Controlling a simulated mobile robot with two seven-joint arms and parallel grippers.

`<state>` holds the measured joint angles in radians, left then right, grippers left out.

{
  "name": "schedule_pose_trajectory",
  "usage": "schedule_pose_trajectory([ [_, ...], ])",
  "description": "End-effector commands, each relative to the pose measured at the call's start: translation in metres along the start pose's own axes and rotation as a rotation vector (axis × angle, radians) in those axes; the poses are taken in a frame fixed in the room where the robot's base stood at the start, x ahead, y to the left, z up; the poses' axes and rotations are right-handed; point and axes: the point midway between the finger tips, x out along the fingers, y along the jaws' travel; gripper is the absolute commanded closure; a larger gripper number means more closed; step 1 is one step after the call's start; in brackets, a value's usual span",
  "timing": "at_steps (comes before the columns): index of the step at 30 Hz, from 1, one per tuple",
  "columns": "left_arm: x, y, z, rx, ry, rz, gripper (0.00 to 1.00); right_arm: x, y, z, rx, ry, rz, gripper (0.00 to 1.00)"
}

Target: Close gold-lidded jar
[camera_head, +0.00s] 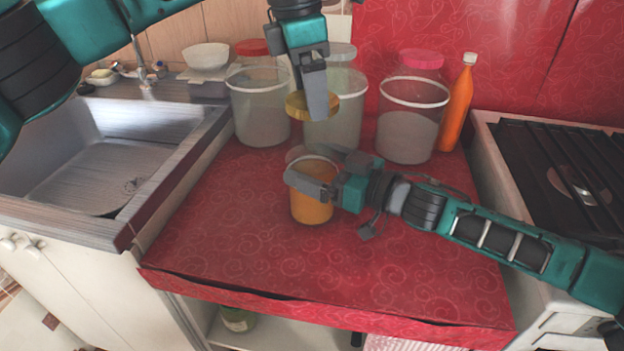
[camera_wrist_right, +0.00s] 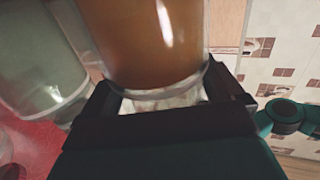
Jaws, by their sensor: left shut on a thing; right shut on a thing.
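An open jar with orange contents (camera_head: 311,208) stands upright on the red counter in the head view. My right gripper (camera_head: 312,182) is shut around its upper part from the right. The same jar (camera_wrist_right: 150,45) fills the top middle of the right wrist view, between the fingers of the right gripper (camera_wrist_right: 170,95). The gold lid (camera_head: 297,104) is held above and slightly behind the jar, apart from it. My left gripper (camera_head: 314,98) comes down from above and is shut on the lid. Its fingers hide part of the lid.
Several large clear containers stand behind: one with a red lid (camera_head: 260,110), one pale-lidded (camera_head: 340,115), one with a pink lid (camera_head: 412,120). An orange bottle (camera_head: 457,105) is beside them. A sink (camera_head: 90,165) lies left, a stove (camera_head: 565,170) right. The front counter is clear.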

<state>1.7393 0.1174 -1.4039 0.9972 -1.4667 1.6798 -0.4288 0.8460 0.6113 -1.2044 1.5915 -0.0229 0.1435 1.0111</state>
Motion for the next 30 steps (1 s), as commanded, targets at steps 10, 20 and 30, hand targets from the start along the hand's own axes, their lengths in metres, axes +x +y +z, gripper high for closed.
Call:
schedule_pose_trajectory([
  [10,0.044,0.0,-0.007,0.0,0.002,-0.002,0.45,0.0,0.0,0.001,0.001,-0.001,0.0,0.6],
  [20,0.049,0.0,-0.007,-0.001,0.0,0.0,0.45,0.0,0.0,0.001,0.001,-0.001,0.0,0.6],
  [30,0.053,0.0,-0.008,-0.001,0.0,-0.001,0.45,0.0,0.0,0.001,0.001,-0.002,0.0,0.6],
])
